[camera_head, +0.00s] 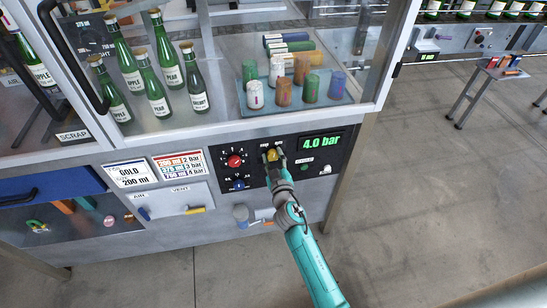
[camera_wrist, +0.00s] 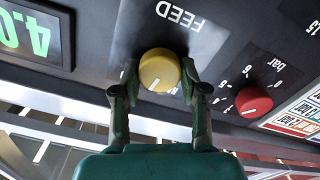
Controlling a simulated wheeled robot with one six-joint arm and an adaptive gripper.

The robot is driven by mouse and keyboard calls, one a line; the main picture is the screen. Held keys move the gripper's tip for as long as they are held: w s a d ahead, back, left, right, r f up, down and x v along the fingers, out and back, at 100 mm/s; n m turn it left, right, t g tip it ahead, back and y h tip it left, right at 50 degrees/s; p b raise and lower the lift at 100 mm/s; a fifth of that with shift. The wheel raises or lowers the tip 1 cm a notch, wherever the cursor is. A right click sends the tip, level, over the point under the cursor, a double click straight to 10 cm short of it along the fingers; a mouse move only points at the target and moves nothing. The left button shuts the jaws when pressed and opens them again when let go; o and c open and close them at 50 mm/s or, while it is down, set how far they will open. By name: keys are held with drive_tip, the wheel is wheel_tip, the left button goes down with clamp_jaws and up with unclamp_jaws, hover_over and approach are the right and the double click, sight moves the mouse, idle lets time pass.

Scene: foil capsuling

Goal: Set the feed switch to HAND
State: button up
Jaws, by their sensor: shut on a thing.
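The knob has a short white pointer mark toward the lower left of that view. My gripper (camera_wrist: 158,76) is shut on the knob, one finger on each side. In the head view the yellow knob (camera_head: 272,154) is partly covered by my gripper (camera_head: 274,160). The small position labels above it are too small to read, so I cannot tell which position is HAND.
A red knob (camera_head: 235,161) with a bar scale sits left of the switch, above a blue knob (camera_head: 239,184). A green display (camera_head: 321,142) reading 4.0 bar is at the right. A glazed cabinet with bottles (camera_head: 143,75) and coloured capsules (camera_head: 284,92) stands above the panel.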

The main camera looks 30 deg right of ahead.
drive_tip(key=n, duration=0.4)
drive_tip(key=shift+f+n, duration=0.1)
drive_tip(key=shift+n, duration=0.3)
drive_tip(key=n, duration=0.4)
drive_tip(key=shift+a, duration=0.1)
drive_tip(key=shift+n, duration=0.3)
drive_tip(key=o, duration=1.1)
drive_tip(key=v, duration=1.2)
